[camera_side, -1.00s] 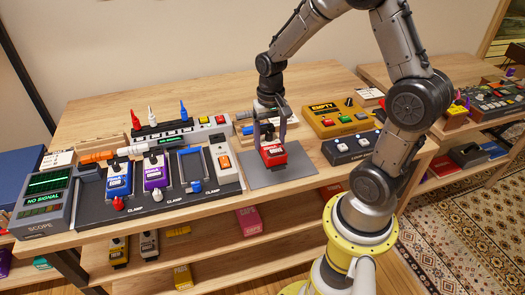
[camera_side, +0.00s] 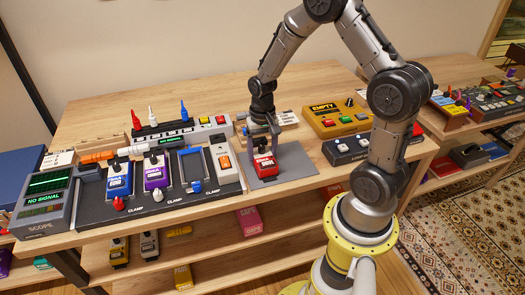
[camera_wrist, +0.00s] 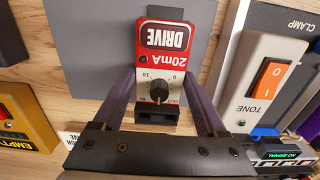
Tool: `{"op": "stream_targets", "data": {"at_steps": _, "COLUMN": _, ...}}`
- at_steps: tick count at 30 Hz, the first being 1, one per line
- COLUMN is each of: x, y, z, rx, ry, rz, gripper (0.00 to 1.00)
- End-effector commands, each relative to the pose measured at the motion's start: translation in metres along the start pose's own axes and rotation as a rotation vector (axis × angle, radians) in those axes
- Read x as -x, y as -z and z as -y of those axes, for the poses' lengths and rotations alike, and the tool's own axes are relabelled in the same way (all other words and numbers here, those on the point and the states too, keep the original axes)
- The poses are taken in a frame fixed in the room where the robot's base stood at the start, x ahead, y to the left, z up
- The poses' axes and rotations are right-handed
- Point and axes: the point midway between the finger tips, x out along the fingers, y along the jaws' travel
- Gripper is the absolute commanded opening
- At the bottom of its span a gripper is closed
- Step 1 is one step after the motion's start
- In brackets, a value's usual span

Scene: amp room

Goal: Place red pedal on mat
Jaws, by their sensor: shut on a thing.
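The red pedal (camera_side: 265,165) is at the grey mat (camera_side: 292,161) in the side view, upright, over its left part. I cannot tell whether it touches the mat or hangs just above it. In the wrist view the red pedal (camera_wrist: 164,45) shows its "DRIVE 20mA" label upside down, a black knob and a dark lower end, with the mat (camera_wrist: 85,45) behind it. My gripper (camera_side: 262,146) comes down from above, with its fingers on either side of the pedal. The fingers of my gripper (camera_wrist: 165,100) are shut on the pedal near its knob end.
Left of the mat, a dark clamp board holds a blue pedal (camera_side: 119,180), a purple pedal (camera_side: 155,172) and a white tone pedal (camera_side: 222,160). A yellow box (camera_side: 338,118) and a dark blue box (camera_side: 350,148) stand to the right. The mat's right part is bare.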

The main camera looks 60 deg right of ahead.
Motion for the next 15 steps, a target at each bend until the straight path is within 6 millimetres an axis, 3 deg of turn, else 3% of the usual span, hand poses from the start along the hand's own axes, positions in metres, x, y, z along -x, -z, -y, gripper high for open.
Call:
{"op": "stream_targets", "data": {"at_steps": 2, "x": -0.0018, "y": 0.0006, "z": 0.0003, "rx": 0.0, "ry": 0.001, "rz": -0.002, "gripper": 0.0}}
{"op": "stream_targets", "data": {"at_steps": 3, "x": -0.0026, "y": 0.0001, "z": 0.0, "rx": 0.0, "ry": 0.0, "rz": 0.0, "gripper": 0.78}}
{"op": "stream_targets", "data": {"at_steps": 7, "x": -0.0023, "y": 0.0, "z": 0.0, "rx": 0.0, "ry": 0.0, "rz": 0.0, "gripper": 1.0}}
{"op": "stream_targets", "data": {"at_steps": 15, "x": -0.0006, "y": 0.0, "z": 0.0, "rx": 0.0, "ry": 0.0, "rz": 0.0, "gripper": 1.0}}
